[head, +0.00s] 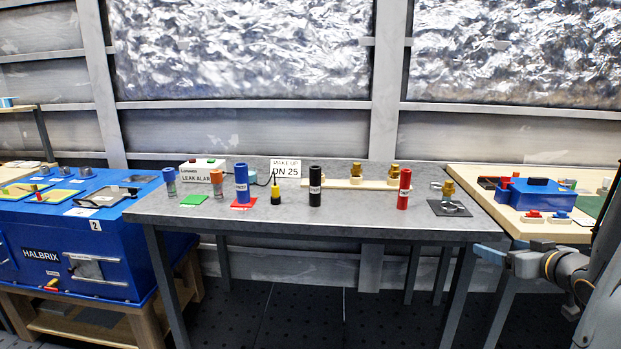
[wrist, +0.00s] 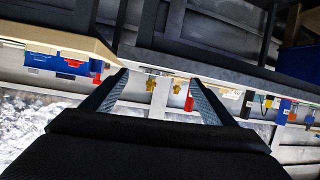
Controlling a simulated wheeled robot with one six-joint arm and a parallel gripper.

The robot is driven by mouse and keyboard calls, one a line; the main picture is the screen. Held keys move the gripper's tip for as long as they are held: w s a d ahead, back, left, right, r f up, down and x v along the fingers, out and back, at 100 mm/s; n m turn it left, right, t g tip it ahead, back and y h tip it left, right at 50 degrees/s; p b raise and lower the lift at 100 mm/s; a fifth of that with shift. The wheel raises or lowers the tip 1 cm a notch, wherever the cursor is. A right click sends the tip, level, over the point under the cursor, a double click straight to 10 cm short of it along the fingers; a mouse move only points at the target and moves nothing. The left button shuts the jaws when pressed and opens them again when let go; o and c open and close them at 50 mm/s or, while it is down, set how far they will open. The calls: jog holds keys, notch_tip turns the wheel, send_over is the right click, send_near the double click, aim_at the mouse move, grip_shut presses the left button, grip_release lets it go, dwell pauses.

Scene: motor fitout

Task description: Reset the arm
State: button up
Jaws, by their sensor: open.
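My gripper (wrist: 160,88) shows in the wrist view with its two dark fingers spread apart and nothing between them.
The grey table (head: 330,222) holds blue, black and red cylinders, a leak alarm box (head: 202,171) and a sign (head: 286,168). A blue HALBRIX unit (head: 50,240) stands left. The right table (head: 470,180) carries a blue box (head: 541,194). The grey table's front strip is clear.

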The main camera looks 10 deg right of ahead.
jog(key=a+f+g+p, duration=0.2)
jog(key=a+g, duration=0.5)
jog(key=a, duration=1)
jog(key=s+a+r+g+y+p, duration=0.1)
jog(key=s+a+g, duration=0.5)
jog(key=s+a, duration=1)
jog(key=shift+a+r+n+g, duration=0.15)
jog(key=shift+a+n+g, duration=0.2)
jog(key=shift+a, duration=0.85)
